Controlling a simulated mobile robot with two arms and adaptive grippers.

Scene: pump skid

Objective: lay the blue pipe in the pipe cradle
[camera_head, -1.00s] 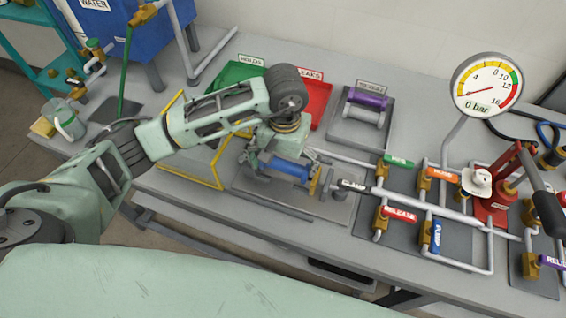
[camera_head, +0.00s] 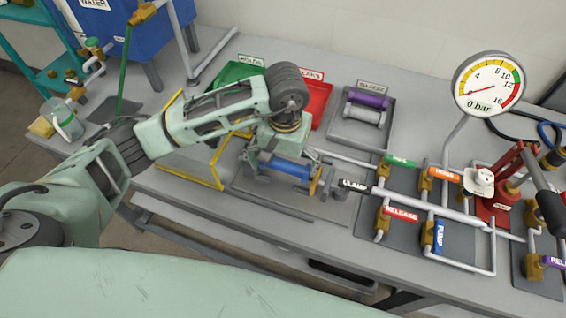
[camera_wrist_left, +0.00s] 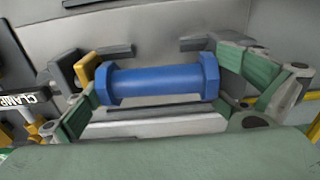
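The blue pipe (camera_head: 288,168), with a flange at each end, sits low at the pipe cradle (camera_head: 262,182) on its grey plate. Whether it is fully seated is hard to tell. In the left wrist view the pipe (camera_wrist_left: 158,84) lies level across, with the cradle's grey blocks (camera_wrist_left: 108,53) behind and a yellow-faced clamp jaw (camera_wrist_left: 85,70) beside its left end. My left gripper (camera_head: 284,171) is over the pipe, its green fingers spread just outside the two ends. They look open, with contact unclear. My right gripper is not in view.
A black CLAMP handle (camera_head: 354,185) and pipework with coloured valve handles stand right of the cradle. A yellow frame (camera_head: 203,179) is to its left. Green (camera_head: 238,74) and red (camera_head: 318,98) bins and a tray with a purple pipe (camera_head: 368,99) lie behind.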

